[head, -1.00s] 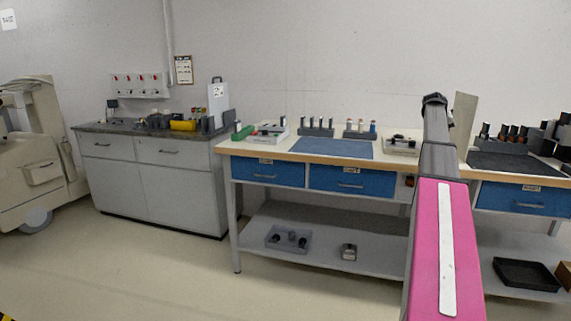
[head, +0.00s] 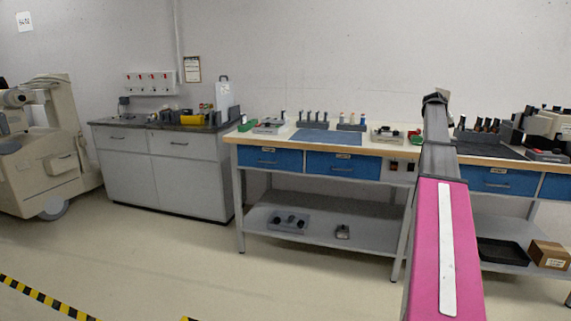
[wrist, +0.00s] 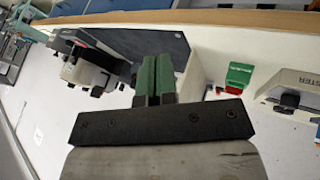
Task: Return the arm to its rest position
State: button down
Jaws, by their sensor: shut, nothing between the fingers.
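My gripper (wrist: 155,78) shows in the wrist view as two green fingers pressed together, with nothing between them. It points out over a white surface with several small items ahead of it. In the head view my pink and grey arm rises at the right of centre and covers part of the workbench behind it. The gripper itself cannot be made out clearly there.
A workbench (head: 262,147) with blue drawers and a lower shelf stands ahead, with a blue mat (head: 325,136) on top. A grey cabinet (head: 190,175) is to its left, and a beige machine (head: 40,160) at far left. The floor in front is clear, with yellow-black tape (head: 40,297).

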jog(key=s+a+f+n+y, duration=0.1)
jog(key=s+a+f, duration=0.3)
jog(key=a+f, duration=0.55)
jog(key=s+a+f+n+y, duration=0.1)
jog(key=s+a+f, duration=0.3)
jog(key=a+f, duration=0.55)
jog(key=s+a+f+n+y, duration=0.15)
jog(key=s+a+f, duration=0.25)
jog(key=a+f, duration=0.55)
jog(key=s+a+f+n+g+y, duration=0.1)
jog(key=s+a+f, duration=0.7)
jog(key=s+a, duration=0.3)
jog(key=s+a+f+n+g+y, duration=0.1)
jog(key=s+a+f+y, duration=0.1)
jog(key=s+a+f, duration=0.7)
jog(key=s+a, duration=0.2)
jog(key=s, duration=0.3)
jog(key=shift+a, duration=0.4)
jog(key=shift+y, duration=0.25)
